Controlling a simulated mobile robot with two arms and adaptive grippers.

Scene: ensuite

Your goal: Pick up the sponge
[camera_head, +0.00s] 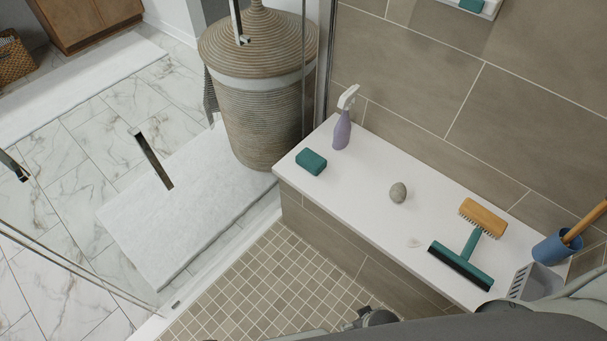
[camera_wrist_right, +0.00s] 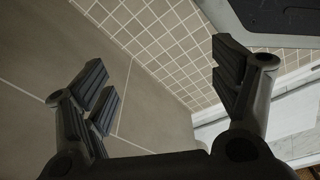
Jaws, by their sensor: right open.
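A teal block-shaped sponge (camera_head: 311,161) lies on the white bench top (camera_head: 357,192), near its left end, left of and in front of a purple spray bottle (camera_head: 342,130). My right gripper (camera_wrist_right: 165,85) is open and empty in the right wrist view, with tiled wall and floor beyond its fingers. The sponge does not show in that view. In the head view, only a dark part of my right arm shows at the bottom edge, below the bench and apart from the sponge. My left gripper is in neither view.
A grey stone (camera_head: 398,192), a teal squeegee (camera_head: 465,256), a wooden brush (camera_head: 483,216) and a blue cup (camera_head: 552,249) stand or lie further right on the bench. A wicker basket (camera_head: 262,90) stands behind its left end. Another teal block (camera_head: 472,5) sits on a wall shelf.

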